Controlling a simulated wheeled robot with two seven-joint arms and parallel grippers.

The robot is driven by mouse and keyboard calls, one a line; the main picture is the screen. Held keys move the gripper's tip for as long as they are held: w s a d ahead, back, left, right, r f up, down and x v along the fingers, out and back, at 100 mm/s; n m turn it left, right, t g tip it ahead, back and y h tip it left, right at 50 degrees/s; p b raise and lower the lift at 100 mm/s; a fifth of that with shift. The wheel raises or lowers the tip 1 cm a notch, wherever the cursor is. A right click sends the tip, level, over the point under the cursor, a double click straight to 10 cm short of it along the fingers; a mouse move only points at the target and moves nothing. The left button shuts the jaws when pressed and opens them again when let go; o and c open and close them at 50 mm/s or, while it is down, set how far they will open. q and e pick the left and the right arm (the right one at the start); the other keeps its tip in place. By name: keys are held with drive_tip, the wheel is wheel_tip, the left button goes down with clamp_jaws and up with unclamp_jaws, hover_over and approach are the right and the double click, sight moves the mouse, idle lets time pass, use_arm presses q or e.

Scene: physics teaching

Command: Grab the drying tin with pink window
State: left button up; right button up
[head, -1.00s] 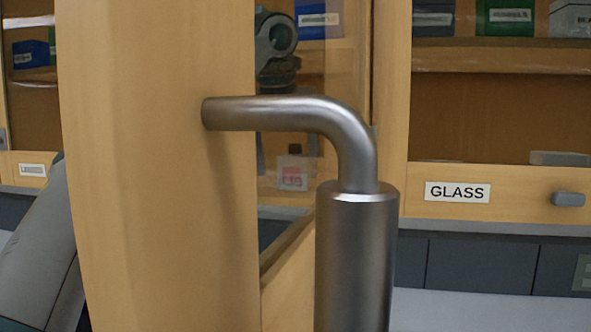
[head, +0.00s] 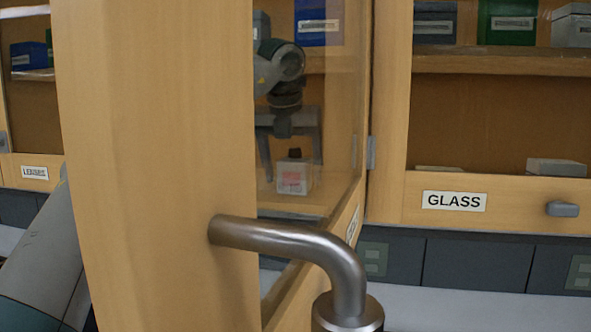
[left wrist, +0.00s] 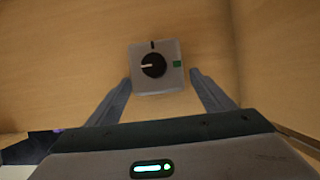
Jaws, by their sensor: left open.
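The drying tin (head: 294,178) is a small pale box with a pink window on its front and a dark knob on top. It stands inside a cabinet, seen through the glass of the open door. My left gripper (head: 291,162) is open above it, fingers pointing down on either side of the tin. In the left wrist view the tin (left wrist: 174,84) shows from above, with its round dark knob and a green patch, between the spread fingertips (left wrist: 160,83). My right gripper is not in view.
The wooden door edge (head: 155,150) with its metal handle (head: 290,240) stands close in front. Blue box (head: 319,22) sits on the shelf above. A cabinet labelled GLASS (head: 454,201) with several boxes is at right. In the wrist view, a cabinet side wall rises at right.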

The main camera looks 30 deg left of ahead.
use_arm(q)
drive_tip(key=shift+w+a+f+p, duration=0.15)
drive_tip(key=shift+f+p, duration=0.15)
drive_tip(key=shift+f, duration=0.3)
clamp_jaws()
drive_tip(key=shift+r, duration=0.1)
idle(0.3)
